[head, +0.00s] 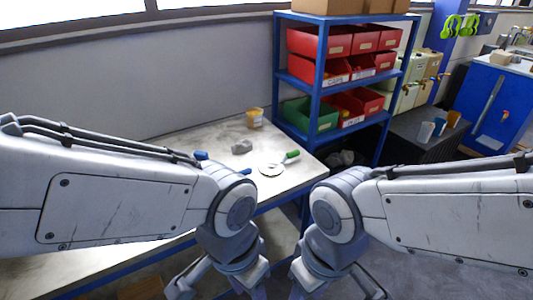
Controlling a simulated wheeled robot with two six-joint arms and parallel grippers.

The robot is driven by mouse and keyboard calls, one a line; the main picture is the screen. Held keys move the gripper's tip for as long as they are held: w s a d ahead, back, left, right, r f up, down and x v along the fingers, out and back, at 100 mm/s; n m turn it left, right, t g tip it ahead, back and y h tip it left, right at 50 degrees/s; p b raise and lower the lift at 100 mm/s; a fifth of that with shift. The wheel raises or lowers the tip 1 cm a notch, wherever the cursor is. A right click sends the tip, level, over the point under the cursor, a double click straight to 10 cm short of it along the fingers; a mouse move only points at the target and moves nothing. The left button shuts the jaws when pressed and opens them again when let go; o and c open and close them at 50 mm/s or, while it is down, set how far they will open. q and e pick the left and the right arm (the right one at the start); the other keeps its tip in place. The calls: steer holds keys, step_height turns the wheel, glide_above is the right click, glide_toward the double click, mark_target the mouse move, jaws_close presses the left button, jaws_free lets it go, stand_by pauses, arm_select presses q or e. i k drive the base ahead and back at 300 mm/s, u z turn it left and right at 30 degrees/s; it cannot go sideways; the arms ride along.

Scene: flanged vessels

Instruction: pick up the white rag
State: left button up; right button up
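A small crumpled grey-white lump (242,146), which looks like the white rag, lies on the worktable (190,140) towards its back, in the head view. It is too small to make out its cloth texture. My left gripper (218,288) and my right gripper (335,288) hang at the bottom edge of the view, in front of and well apart from the lump. The fingers of each are spread apart with nothing seen between them. Their tips are cut off by the frame.
A blue shelf (318,75) with red bins (318,72) and a green bin (310,115) stands behind the table's right end.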

mark_target(245, 145)
steer(key=z, duration=0.45)
steer(key=i, duration=0.6)
steer(key=z, duration=0.65)
steer(key=i, duration=0.7)
steer(key=u, duration=0.65)
steer(key=i, duration=0.85)
steer(key=u, duration=0.75)
